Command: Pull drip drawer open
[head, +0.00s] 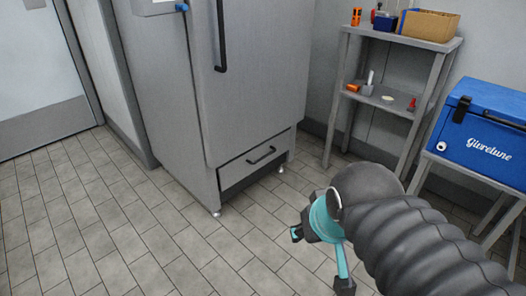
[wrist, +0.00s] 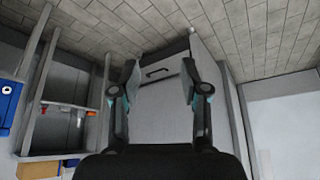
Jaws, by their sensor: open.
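The drip drawer (head: 240,172) is a low grey front at the foot of a tall grey cabinet (head: 255,75). It has a dark bar handle (head: 261,155). The drawer looks shut or nearly so; a dark strip shows below its front. My gripper (head: 318,262) is open and empty above the floor, in front of and to the right of the drawer, clearly apart from it. In the wrist view, which is upside down, the handle (wrist: 157,73) shows between the two open fingers (wrist: 159,78), farther off.
A grey shelf (head: 396,35) with small items and a cardboard box (head: 430,25) stands right of the cabinet. A blue cooler (head: 480,125) sits on a stand at the far right. The tiled floor (head: 120,220) before the cabinet is clear.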

